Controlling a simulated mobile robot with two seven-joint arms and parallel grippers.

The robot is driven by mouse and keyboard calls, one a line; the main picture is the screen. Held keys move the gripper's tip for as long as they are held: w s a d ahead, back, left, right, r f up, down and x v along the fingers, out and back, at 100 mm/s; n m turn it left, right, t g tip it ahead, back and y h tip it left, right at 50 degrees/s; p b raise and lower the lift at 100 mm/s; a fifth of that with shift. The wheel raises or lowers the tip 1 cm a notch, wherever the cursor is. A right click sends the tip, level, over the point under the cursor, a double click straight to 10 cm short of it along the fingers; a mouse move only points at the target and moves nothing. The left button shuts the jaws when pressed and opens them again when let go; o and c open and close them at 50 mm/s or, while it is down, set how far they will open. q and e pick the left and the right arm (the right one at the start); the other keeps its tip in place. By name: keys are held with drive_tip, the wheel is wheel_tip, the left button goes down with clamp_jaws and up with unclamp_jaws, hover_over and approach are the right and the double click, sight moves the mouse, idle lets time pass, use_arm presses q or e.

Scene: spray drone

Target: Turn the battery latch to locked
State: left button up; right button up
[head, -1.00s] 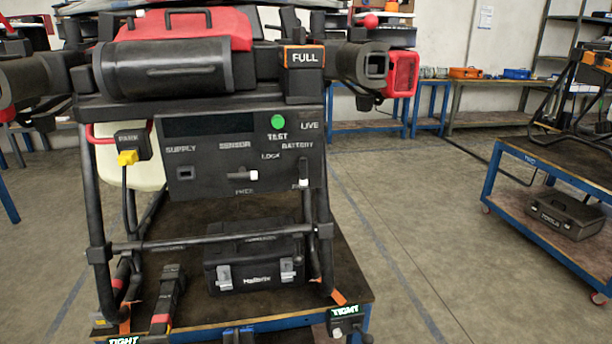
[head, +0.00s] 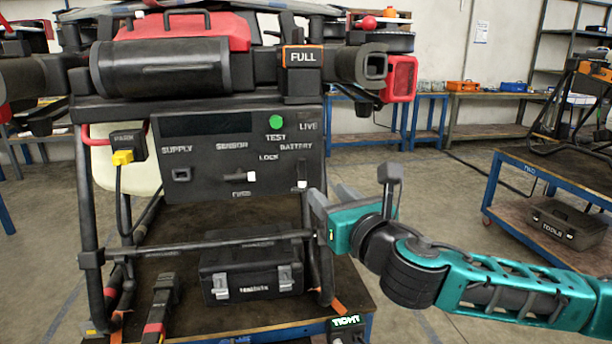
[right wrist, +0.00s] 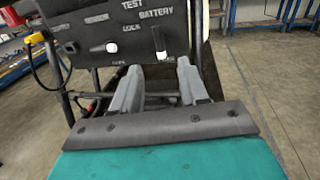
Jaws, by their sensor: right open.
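The battery latch (head: 302,174) is a small lever under the BATTERY label on the drone's black panel (head: 215,200). It hangs upright with its white tip low; it also shows in the right wrist view (right wrist: 160,42). The LOCK label is up and left of it. My right gripper (head: 333,192) is open and empty, just right of and below the latch in the head view. In the right wrist view its two fingers (right wrist: 158,72) point toward the panel, apart from each other, with the latch beyond and between their tips. My left gripper is not in view.
A sensor lever (head: 240,176) lies sideways left of the latch. The panel also carries a green light (head: 276,121). The drone's leg and crossbar (head: 215,243) stand below, above a black case (head: 250,275). A blue cart (head: 540,195) stands at right.

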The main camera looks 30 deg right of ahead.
sight(304, 173)
drive_tip(key=w, duration=1.1)
drive_tip(key=shift+d, duration=0.3)
clamp_jaws()
